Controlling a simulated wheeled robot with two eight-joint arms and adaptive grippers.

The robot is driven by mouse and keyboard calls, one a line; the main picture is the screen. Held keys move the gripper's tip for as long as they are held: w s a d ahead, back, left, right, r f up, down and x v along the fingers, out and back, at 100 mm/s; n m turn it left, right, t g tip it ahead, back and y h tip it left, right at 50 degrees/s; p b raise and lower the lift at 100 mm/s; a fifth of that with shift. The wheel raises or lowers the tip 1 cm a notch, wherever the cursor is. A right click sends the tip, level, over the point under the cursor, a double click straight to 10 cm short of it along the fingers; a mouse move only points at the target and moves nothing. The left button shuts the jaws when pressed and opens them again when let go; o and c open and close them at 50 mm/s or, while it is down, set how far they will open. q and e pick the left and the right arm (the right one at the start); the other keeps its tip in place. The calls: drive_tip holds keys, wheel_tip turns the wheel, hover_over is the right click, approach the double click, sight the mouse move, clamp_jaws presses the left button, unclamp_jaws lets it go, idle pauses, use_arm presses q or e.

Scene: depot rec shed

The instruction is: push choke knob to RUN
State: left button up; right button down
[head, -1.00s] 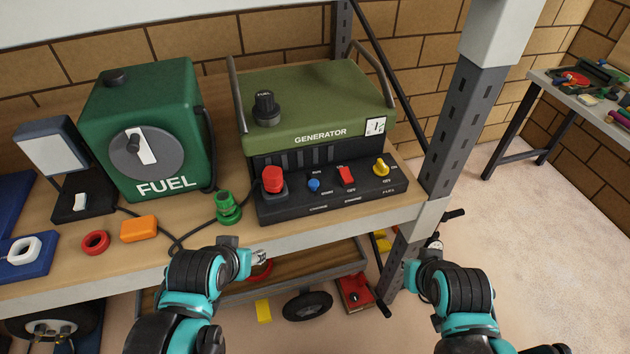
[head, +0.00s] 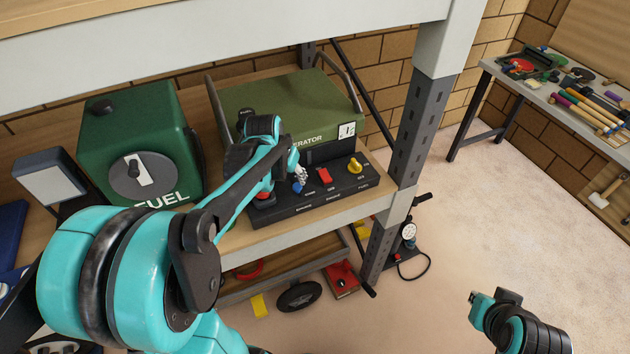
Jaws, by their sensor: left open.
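The blue choke knob (head: 298,187) is a small round button on the black front panel (head: 320,205) of the green generator (head: 290,106). The label beside it is too small to read surely. My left gripper (head: 300,175) is open, with its silver fingertips pointing down just above and beside the blue knob. I cannot tell if they touch it. My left arm and hand hide the panel's left part and some of the generator's front. My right gripper (head: 481,299) hangs over open floor at the lower right, away from the panel; its fingers are not clear.
A red switch (head: 325,175) and a yellow knob (head: 355,166) sit right of the blue knob. The green fuel can (head: 140,140) stands left. A grey shelf post (head: 405,140) rises at the right, with the upper shelf edge (head: 230,45) overhead. Floor at right is clear.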

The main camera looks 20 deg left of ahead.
sight(297, 186)
use_arm(q)
drive_tip(key=b+x, duration=0.2)
drive_tip(key=x, duration=0.5)
drive_tip(key=shift+w+f, duration=0.1)
drive_tip(key=shift+f, duration=0.25)
